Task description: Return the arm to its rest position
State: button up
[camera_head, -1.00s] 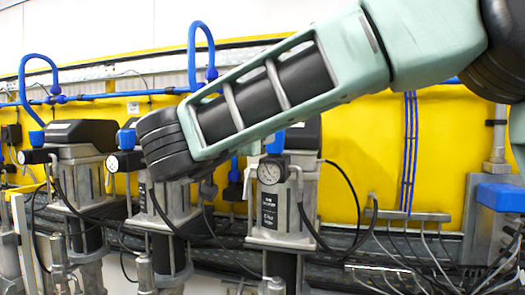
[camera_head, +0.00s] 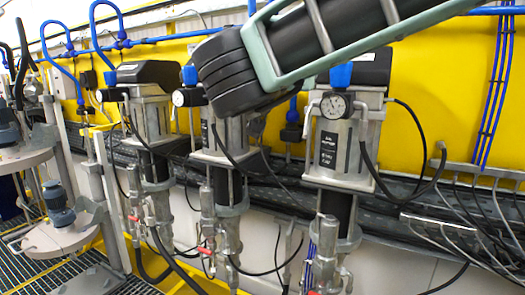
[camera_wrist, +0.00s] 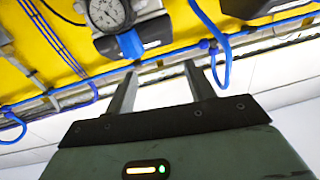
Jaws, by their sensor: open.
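My arm crosses the upper right of the head view, with a pale green frame and a dark rounded joint in front of the pumps. My gripper (camera_wrist: 158,88) shows in the wrist view with its two fingers apart and nothing between them. The wrist view looks tilted, and the fingers point toward the yellow panel and blue hose. A pressure gauge (camera_wrist: 107,13) with a blue fitting (camera_wrist: 130,44) lies beyond the left finger. The gripper itself is not visible in the head view.
Several grey pumps (camera_head: 340,140) with gauges stand in a row before a yellow wall panel (camera_head: 428,110). Blue hoses (camera_head: 98,20) loop above them. Drum agitators (camera_head: 60,208) stand at the left over a grated floor (camera_head: 25,270). Black cables (camera_head: 435,180) hang at the right.

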jog(key=s+a+f+n+g+y+b, duration=0.25)
jog(key=a+f+n+y, duration=0.2)
jog(key=f, duration=0.35)
jog(key=s+a+f+n+g+y+b, duration=0.1)
jog(key=s+a+f+n+g+y, duration=0.2)
jog(key=f+y, duration=0.4)
jog(key=s+a+f+n+g+y+b, duration=0.1)
jog(key=s+a+f+n+y+b, duration=0.15)
jog(key=a+f+n+y, duration=0.4)
jog(key=s+d+f+g+h+b, duration=0.3)
jog(key=s+d+f+g+h, duration=0.6)
jog(key=s+d+f, duration=1.2)
jog(key=shift+f+m+g+h+b, duration=0.35)
jog(key=shift+f+g, duration=0.3)
jog(key=shift+f, duration=0.25)
jog(key=shift+w, duration=0.1)
